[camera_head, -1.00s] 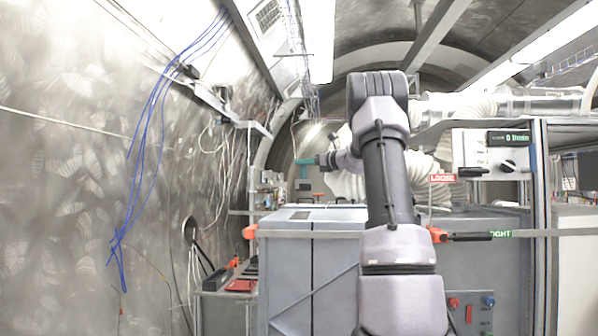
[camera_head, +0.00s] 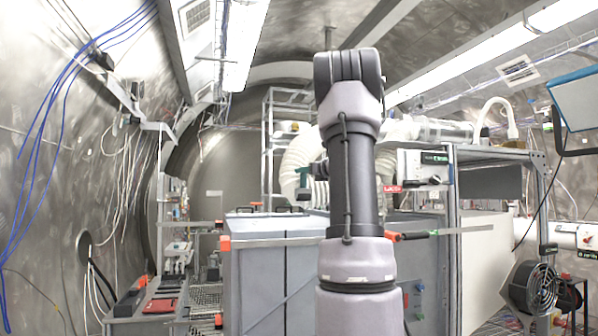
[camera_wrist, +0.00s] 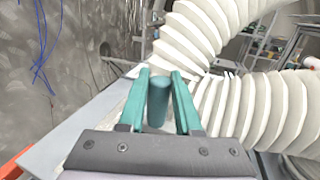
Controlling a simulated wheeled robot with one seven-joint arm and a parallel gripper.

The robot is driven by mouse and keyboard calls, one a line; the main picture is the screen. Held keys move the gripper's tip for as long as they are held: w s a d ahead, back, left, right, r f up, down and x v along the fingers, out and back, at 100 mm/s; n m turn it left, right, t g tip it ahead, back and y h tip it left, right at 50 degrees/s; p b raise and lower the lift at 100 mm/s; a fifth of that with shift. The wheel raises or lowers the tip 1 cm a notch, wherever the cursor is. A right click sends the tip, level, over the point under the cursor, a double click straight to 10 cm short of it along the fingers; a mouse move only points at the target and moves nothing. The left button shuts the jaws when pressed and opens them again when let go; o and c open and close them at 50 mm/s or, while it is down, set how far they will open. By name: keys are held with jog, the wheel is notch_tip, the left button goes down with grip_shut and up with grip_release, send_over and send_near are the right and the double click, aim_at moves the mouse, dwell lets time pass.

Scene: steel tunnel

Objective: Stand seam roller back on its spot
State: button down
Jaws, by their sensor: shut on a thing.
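My gripper (camera_wrist: 160,74) is shut on a dark teal upright cylinder, which I take to be the seam roller (camera_wrist: 158,103). It stands between the two teal fingers in the wrist view. The roller's spot cannot be made out in either view.
A grey cabinet (camera_head: 270,264) stands ahead, with white ribbed ducts (camera_head: 301,155) behind it. At the left is a low bench with a red item (camera_head: 160,305). At the right stand a metal frame (camera_head: 453,240) and a black fan (camera_head: 532,287).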

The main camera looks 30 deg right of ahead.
aim_at(306, 194)
jog(key=shift+f, duration=3.7)
jog(key=shift+f, duration=0.5)
jog(key=c, duration=0.5)
grip_release()
